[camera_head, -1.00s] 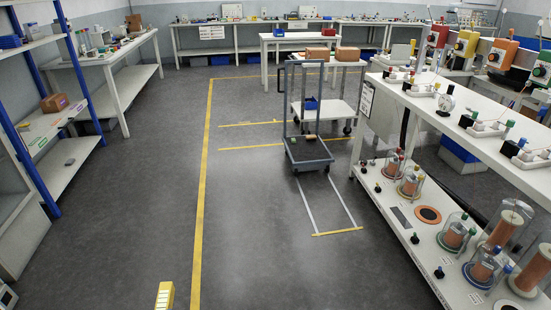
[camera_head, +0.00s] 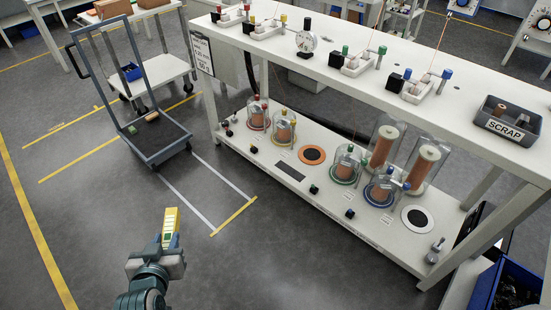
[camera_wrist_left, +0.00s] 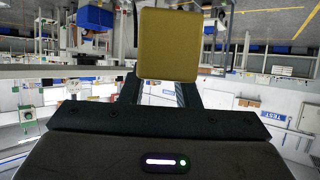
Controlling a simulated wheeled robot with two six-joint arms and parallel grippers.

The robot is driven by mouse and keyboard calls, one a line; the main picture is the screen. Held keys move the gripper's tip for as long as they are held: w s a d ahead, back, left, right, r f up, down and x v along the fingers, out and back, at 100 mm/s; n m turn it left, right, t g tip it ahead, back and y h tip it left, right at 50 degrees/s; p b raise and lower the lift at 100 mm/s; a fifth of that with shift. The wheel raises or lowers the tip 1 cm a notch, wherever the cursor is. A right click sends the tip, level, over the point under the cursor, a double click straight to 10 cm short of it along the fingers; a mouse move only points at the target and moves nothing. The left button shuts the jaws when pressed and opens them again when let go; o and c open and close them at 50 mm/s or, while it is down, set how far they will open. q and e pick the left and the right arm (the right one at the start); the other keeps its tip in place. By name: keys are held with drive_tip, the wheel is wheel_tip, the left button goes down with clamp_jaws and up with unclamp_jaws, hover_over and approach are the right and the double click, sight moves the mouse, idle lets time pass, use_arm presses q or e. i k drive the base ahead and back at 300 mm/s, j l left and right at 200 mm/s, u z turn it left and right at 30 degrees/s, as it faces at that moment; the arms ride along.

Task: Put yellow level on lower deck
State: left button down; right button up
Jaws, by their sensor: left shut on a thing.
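The yellow level (camera_head: 170,221) is upright in my left gripper (camera_head: 168,243), at the bottom of the head view, held above the floor. In the left wrist view the level's yellow end (camera_wrist_left: 168,45) stands between the two fingers, shut on it. The white bench's lower deck (camera_head: 265,153) lies to the right of the gripper, apart from it. It carries several glass-domed coils, an orange disc (camera_head: 312,155) and a black disc (camera_head: 417,217). My right gripper is not in view.
A grey trolley (camera_head: 152,138) with small items on its platform stands ahead to the left. The bench's upper deck (camera_head: 395,95) overhangs the lower one and holds instruments and a scrap bin (camera_head: 508,120). A blue bin (camera_head: 505,290) is at lower right. Floor around the gripper is clear.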

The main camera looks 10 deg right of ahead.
sight(290, 171)
drive_tip(key=i+z, duration=0.3)
drive_tip(key=z, duration=0.15)
drive_tip(key=i+j+z, duration=0.2)
drive_tip(key=z, duration=0.25)
drive_tip(key=i+j+z, duration=0.3)
drive_tip(key=z, duration=0.2)
drive_tip(key=i+j+z, duration=0.15)
drive_tip(key=j+z, duration=0.3)
drive_tip(key=l, duration=0.15)
